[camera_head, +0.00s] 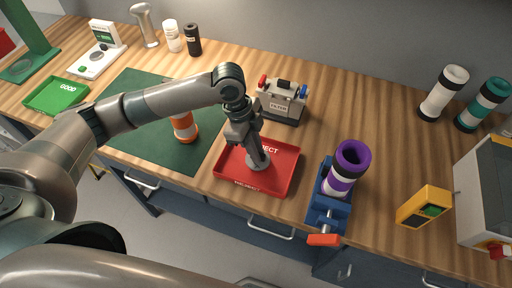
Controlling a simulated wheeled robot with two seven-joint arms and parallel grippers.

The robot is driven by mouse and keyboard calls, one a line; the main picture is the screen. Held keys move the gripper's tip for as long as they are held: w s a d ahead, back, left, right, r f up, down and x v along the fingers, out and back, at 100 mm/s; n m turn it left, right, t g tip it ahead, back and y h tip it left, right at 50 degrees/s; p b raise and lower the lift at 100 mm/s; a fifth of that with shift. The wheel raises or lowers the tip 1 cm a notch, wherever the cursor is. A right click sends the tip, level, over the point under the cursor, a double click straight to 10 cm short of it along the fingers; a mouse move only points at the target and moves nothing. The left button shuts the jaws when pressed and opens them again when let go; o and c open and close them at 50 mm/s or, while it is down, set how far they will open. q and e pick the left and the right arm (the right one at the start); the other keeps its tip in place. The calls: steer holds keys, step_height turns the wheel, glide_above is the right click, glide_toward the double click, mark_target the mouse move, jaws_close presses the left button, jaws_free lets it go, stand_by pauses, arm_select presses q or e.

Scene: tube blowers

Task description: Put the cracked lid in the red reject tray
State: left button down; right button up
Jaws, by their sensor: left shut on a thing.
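The red reject tray (279,179) lies near the front edge of the bench, in the middle of the view. My left gripper (257,153) points down over the tray and is shut on a small grey round piece (258,162), which looks like the lid. The piece is at or just above the tray floor; I cannot tell whether it touches. No crack can be made out at this size. My right gripper is not in view.
A grey filter box (282,101) stands behind the tray. A blue vise (322,200) with a purple and white tube (343,172) is close on the right. An orange and white tube (184,127) stands on the green mat (150,98). A green tray (56,95) lies far left.

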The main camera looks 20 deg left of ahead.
arm_select(q)
steer(key=shift+f, duration=0.3)
steer(key=c, duration=1.8)
jaws_free()
steer(key=shift+r, duration=0.15)
steer(key=b+v, duration=0.2)
steer(key=v, duration=1)
steer(key=shift+b, duration=0.35)
